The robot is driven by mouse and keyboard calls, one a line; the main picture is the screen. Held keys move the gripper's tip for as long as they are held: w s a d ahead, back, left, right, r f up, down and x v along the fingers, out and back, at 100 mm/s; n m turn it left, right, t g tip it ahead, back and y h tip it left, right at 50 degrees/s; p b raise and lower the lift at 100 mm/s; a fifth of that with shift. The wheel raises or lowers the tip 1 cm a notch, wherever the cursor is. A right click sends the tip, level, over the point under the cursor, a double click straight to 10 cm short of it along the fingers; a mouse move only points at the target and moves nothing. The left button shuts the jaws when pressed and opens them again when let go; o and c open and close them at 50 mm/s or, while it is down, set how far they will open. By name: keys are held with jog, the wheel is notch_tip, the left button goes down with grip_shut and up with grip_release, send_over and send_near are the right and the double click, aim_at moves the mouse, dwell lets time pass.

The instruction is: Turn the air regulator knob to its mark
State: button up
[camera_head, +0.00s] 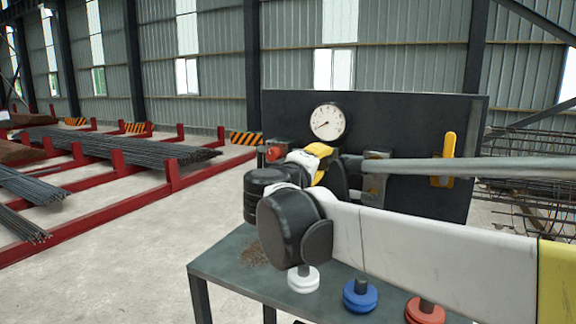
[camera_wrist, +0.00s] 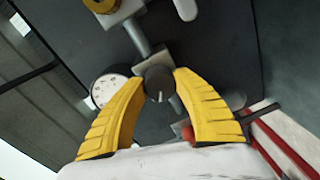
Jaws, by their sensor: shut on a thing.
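The round dark knob (camera_wrist: 157,92) of the air regulator shows in the wrist view with a pale line on its face. My gripper (camera_wrist: 160,80) has its two yellow fingers on either side of the knob, shut on it near the tips. In the head view my arm and wrist hide the knob, and a yellow finger of my gripper (camera_head: 322,151) shows in front of the panel. The white dial gauge (camera_head: 328,122) is above it; it also shows in the wrist view (camera_wrist: 105,87), partly behind a finger. I cannot make out a target mark.
A dark upright panel (camera_head: 400,120) carries the fittings, with a yellow handle (camera_head: 443,160) at right. A red part (camera_head: 273,153) is left of my gripper. The table (camera_head: 228,268) bears white (camera_head: 303,281), blue (camera_head: 360,297) and red (camera_head: 425,312) knobbed discs. Rebar racks stand left.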

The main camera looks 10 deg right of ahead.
jog(key=n+b, duration=0.1)
jog(key=n, duration=0.4)
jog(key=shift+r, duration=0.1)
jog(key=shift+n, duration=0.3)
dwell(0.4)
jog(key=o, duration=1.2)
jog(key=v, duration=1.2)
jog(key=shift+w+a, duration=0.1)
